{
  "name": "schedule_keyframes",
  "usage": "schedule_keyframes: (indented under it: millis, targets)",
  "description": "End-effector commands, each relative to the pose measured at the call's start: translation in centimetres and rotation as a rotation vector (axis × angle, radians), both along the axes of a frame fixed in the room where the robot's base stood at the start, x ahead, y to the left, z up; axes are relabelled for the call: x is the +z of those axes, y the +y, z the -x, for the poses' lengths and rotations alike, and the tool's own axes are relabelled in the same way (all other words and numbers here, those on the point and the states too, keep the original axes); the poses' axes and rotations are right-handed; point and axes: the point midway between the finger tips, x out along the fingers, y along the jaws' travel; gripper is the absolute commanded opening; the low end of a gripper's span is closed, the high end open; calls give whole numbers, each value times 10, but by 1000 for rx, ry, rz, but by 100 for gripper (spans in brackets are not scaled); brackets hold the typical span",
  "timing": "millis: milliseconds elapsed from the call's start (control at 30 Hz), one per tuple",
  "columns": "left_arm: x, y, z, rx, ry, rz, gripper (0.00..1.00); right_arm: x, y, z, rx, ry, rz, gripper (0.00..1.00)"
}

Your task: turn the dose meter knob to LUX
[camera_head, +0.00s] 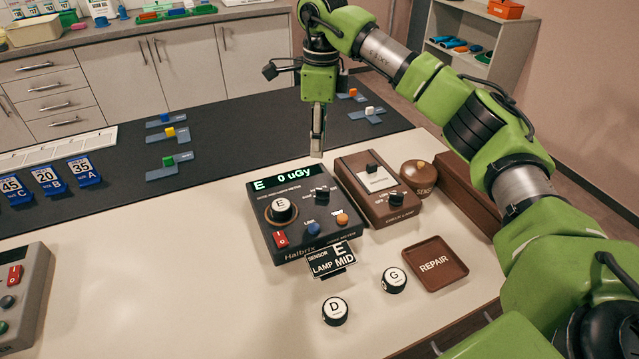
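The dose meter (262,207) is a dark box marked Halbrix on the white table, with a lit display (285,179) reading "E 0 uGy". Its black selector knob (320,195) is at the right of its face, below the display; its label is too small to read. A round sensor marked E (281,209) sits in the meter's ring. My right gripper (317,150) points down above the meter's back edge, behind the knob and apart from it. Its fingers show as one narrow shape, so their opening is unclear. My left gripper is out of view.
A brown check lamp box (352,180) stands close right of the meter, with a round brown SENS piece (419,175) beyond. In front are a LAMP MID sign (333,262), loose sensors D (335,311) and G (394,280), and a REPAIR tray (461,272).

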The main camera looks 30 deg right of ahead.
Motion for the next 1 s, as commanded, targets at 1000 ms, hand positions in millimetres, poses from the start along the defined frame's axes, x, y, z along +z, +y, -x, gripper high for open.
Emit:
schedule_keyframes:
  millis: [1000]
  targets:
    - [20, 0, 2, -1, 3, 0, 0, -132, -10, 3, -13, 13, 29, 28]
